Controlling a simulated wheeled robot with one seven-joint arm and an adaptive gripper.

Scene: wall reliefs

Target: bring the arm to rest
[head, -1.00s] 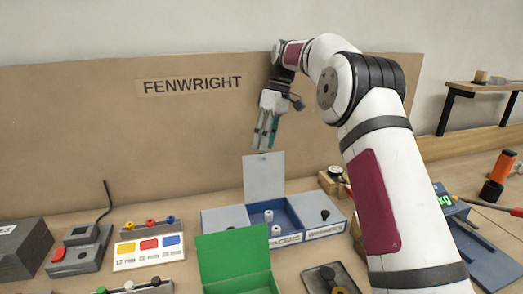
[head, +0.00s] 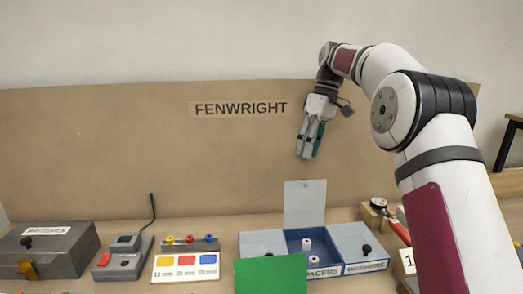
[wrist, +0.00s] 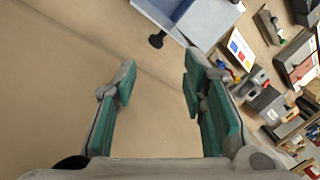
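My arm reaches in from the right in the head view. My gripper (head: 308,155) hangs fingers-down in front of the brown backboard, above the raised lid (head: 305,203) of a blue box, and apart from it. In the wrist view my gripper (wrist: 158,90) has its two green-padded fingers wide apart, with nothing between them. Only bare brown surface shows in the gap.
The blue compartment box (head: 340,268) holds white spacers. A green lid (head: 271,273) stands before it. To the left are a colour-button panel (head: 186,267), a grey switch unit (head: 124,258) and a grey case (head: 48,246). Open space surrounds the gripper.

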